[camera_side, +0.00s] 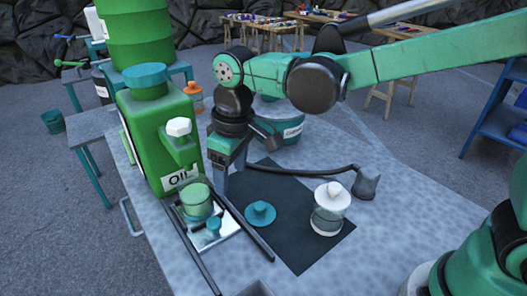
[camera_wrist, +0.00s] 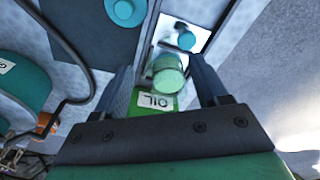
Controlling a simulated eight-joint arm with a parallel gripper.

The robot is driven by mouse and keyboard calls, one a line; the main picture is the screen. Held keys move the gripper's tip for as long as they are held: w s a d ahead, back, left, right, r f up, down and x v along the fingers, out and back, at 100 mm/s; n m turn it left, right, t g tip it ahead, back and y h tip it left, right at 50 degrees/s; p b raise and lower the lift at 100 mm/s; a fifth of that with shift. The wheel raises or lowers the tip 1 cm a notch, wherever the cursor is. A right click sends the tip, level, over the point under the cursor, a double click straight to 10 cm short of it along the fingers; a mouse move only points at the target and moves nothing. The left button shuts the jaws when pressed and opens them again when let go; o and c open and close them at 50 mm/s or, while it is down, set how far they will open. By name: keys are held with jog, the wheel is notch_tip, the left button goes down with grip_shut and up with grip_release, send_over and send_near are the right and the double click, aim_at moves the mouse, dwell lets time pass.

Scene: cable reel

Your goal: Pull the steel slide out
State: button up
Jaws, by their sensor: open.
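The steel slide (camera_side: 207,243) is a shiny plate lying between two dark rails at the foot of the green oil dispenser (camera_side: 143,140). A small teal knob (camera_side: 214,226) stands on its near part, and a green translucent jar (camera_side: 195,201) stands behind the knob. In the wrist view the slide (camera_wrist: 200,33), knob (camera_wrist: 186,40) and jar (camera_wrist: 167,74) show ahead, with the jar between my fingers in the picture. My gripper (camera_side: 222,184) is open and empty, pointing down beside the dispenser, behind and right of the jar. Its fingers also show in the wrist view (camera_wrist: 163,82).
A dark mat (camera_side: 290,240) right of the rails holds a teal knobbed lid (camera_side: 260,213) and a clear jar with a white lid (camera_side: 329,212). A black hose (camera_side: 300,170) runs behind to a grey nozzle (camera_side: 366,181). A teal container (camera_side: 285,128) stands behind my gripper.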

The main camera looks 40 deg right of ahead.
jog(key=n+g, duration=0.1)
send_over(214, 221)
notch_tip(214, 221, down, 3)
jog(key=shift+r+h, duration=0.1)
jog(key=shift+h, duration=0.2)
jog(key=shift+f, duration=2.9)
grip_shut()
